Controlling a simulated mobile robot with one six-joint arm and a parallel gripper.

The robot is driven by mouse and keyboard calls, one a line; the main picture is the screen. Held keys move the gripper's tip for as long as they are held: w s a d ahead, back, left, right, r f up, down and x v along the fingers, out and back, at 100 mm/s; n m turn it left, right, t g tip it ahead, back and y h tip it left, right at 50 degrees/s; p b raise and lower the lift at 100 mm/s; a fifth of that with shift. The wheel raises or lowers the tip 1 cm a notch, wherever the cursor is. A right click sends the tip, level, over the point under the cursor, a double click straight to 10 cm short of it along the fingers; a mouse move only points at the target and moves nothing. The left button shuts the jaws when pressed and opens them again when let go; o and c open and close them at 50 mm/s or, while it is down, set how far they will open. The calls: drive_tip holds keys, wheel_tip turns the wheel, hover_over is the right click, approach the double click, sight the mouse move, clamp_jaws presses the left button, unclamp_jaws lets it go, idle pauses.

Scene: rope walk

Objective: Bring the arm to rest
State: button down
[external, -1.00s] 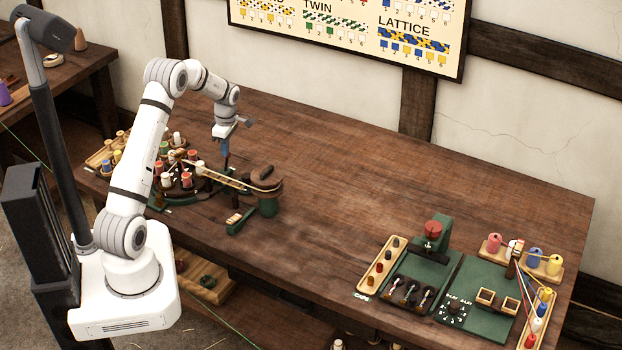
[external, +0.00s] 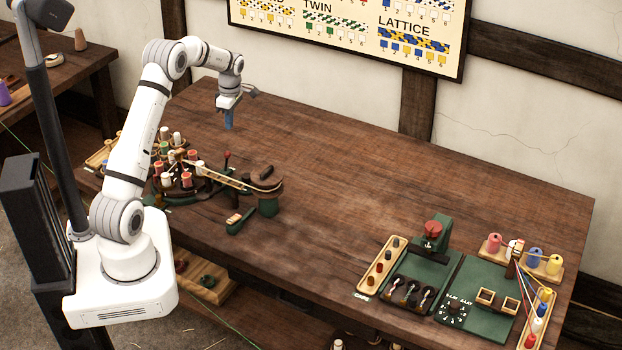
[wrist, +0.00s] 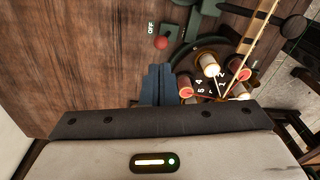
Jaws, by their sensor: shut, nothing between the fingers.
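My gripper (external: 229,119) hangs above the wooden table (external: 330,180), pointing down, with its blue fingers shut and empty. It is clear of the bench machine with the round bobbin carrier (external: 183,190), a little behind and above it. In the wrist view, the shut blue fingers (wrist: 158,84) show over bare table wood, left of the bobbins. A lever with a red knob (external: 227,154) stands below my gripper in the external view. In the wrist view the red knob (wrist: 160,43) is beside an "OFF" marking.
A wooden arm (external: 222,178) reaches from the carrier to a green post (external: 268,205). At the right are a caps tray (external: 378,266), a green press (external: 436,236) and a green board (external: 478,318) with spools around it. The table's middle is clear.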

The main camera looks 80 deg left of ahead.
idle(0.6)
drive_tip(key=w+d+r+m+t, duration=0.15)
drive_tip(key=d+r+m, duration=0.35)
drive_tip(key=d, duration=0.5)
drive_tip(key=w+d+r+m+y, duration=0.15)
drive_tip(key=d+r+m, duration=0.35)
drive_tip(key=d, duration=0.5)
drive_tip(key=w+d+r+m+t+h, duration=0.15)
drive_tip(key=d+r+m, duration=0.35)
drive_tip(key=d, duration=0.5)
drive_tip(key=s+d+m, duration=0.7)
drive_tip(key=s+d, duration=0.1)
drive_tip(key=d, duration=0.2)
drive_tip(key=s+d+m+t+b, duration=0.1)
drive_tip(key=s+d+m, duration=0.6)
drive_tip(key=d, duration=0.4)
drive_tip(key=shift+s+r+m, duration=0.35)
drive_tip(key=shift+r+m, duration=0.05)
drive_tip(key=c, duration=2.2)
unclamp_jaws()
